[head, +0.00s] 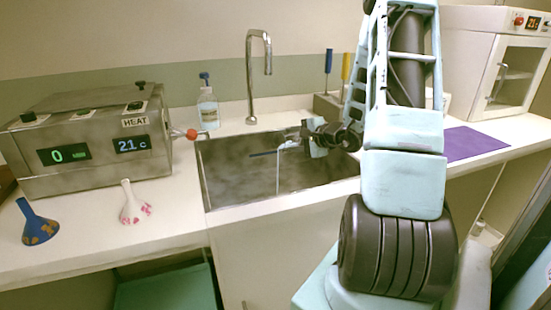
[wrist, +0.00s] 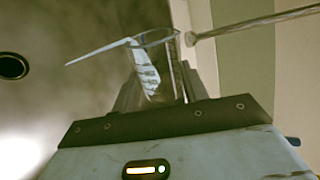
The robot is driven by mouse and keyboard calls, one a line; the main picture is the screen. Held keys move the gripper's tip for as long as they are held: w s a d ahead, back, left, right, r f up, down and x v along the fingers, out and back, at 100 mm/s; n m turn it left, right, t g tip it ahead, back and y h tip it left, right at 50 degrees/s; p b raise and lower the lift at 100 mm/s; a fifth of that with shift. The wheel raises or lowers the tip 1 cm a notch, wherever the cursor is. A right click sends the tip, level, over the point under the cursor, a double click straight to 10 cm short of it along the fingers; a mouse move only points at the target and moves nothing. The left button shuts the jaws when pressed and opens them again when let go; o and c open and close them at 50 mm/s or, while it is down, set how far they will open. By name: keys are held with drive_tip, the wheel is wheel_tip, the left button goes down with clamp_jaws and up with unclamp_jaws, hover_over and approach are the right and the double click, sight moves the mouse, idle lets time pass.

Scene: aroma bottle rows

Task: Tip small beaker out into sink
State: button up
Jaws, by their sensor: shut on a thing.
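The sink (head: 225,180) is a steel basin in the middle of the counter. My gripper (head: 303,140) is over its right part in the head view. In the wrist view my gripper (wrist: 160,90) is shut on the small clear beaker (wrist: 152,65), which sits between the fingers. The beaker is small and hard to make out in the head view. A pale thin streak (head: 278,175) hangs below it towards the basin and looks like liquid. A pale streak also leaves the beaker's rim to the left in the wrist view. The dark round drain (wrist: 12,67) is at the far left there.
The faucet (head: 250,75) rises behind the sink, and its pipe passes close to the beaker in the wrist view. A soap bottle (head: 208,108) stands behind the sink. A heater box (head: 90,145) and two funnels are left; a purple mat (head: 475,142) is right.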

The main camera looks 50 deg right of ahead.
drive_tip(key=shift+a+r+n+b, duration=0.25)
drive_tip(key=shift+n+b, duration=0.05)
drive_tip(key=shift+b, duration=0.95)
drive_tip(key=shift+w+a+r+n+h+b, duration=0.1)
drive_tip(key=shift+a+r+n+h+b, duration=0.25)
drive_tip(key=shift+b, duration=1.8)
drive_tip(key=shift+a+r+n+h+b, duration=0.15)
drive_tip(key=shift+n+h+b, duration=0.35)
drive_tip(key=shift+b, duration=1.65)
drive_tip(key=shift+d, duration=0.1)
drive_tip(key=shift+d+f+m+y+p, duration=0.4)
drive_tip(key=shift+f+m+y, duration=0.15)
drive_tip(key=shift+m+y, duration=0.25)
drive_tip(key=shift+d+f+m+y+p, duration=0.35)
drive_tip(key=shift+d+f+m+p, duration=0.1)
drive_tip(key=shift+m, duration=0.3)
drive_tip(key=f+m+y, duration=0.1)
drive_tip(key=d+m, duration=0.1)
drive_tip(key=shift+s+f+m+t+y, duration=0.2)
drive_tip(key=shift+f+m+t+y, duration=0.1)
drive_tip(key=shift+f+y, duration=0.1)
